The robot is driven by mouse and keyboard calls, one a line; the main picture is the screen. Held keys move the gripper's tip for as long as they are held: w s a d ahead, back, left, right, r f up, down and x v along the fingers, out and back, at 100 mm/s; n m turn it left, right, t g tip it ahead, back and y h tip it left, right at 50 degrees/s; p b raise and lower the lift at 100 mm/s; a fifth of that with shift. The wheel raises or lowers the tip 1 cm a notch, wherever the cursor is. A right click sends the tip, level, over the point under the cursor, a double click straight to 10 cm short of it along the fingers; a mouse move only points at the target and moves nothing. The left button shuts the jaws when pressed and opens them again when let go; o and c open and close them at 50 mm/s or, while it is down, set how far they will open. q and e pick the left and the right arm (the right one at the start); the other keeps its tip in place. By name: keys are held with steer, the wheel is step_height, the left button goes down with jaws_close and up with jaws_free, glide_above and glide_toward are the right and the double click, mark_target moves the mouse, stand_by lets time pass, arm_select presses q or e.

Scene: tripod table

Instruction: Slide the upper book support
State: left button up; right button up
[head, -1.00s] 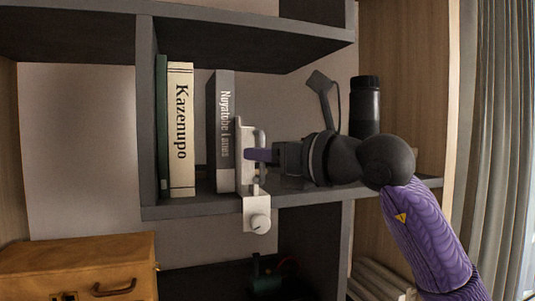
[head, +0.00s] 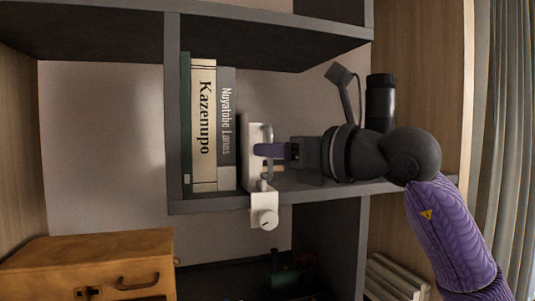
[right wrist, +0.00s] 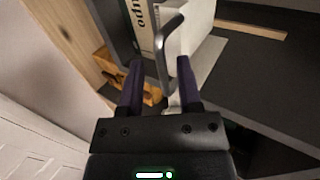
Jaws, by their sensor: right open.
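The upper book support (head: 263,207) is a pale bracket with a round knob, on the front edge of the shelf. Its upright plate stands just right of the books. Its curved grey handle (right wrist: 164,48) shows in the right wrist view. My right gripper (head: 268,151) is at the handle, fingers pointing left in the head view. In the right wrist view its two dark purple fingers (right wrist: 159,72) are apart, with the handle between them. I cannot tell whether they touch it. Three books stand upright: a green one (head: 186,125), "Kazenupo" (head: 203,125) and grey "Nuyatobe Lanes" (head: 228,130). My left gripper is not in view.
The shelf divider (head: 173,110) is left of the books. A black cylinder (head: 380,100) and a dark angled object (head: 340,75) stand behind my right arm. A brown case (head: 95,255) is at lower left. A shelf board lies above.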

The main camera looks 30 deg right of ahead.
steer(key=b+v, duration=0.2)
steer(key=v, duration=0.6)
steer(key=shift+b, duration=0.35)
steer(key=shift+s, duration=0.15)
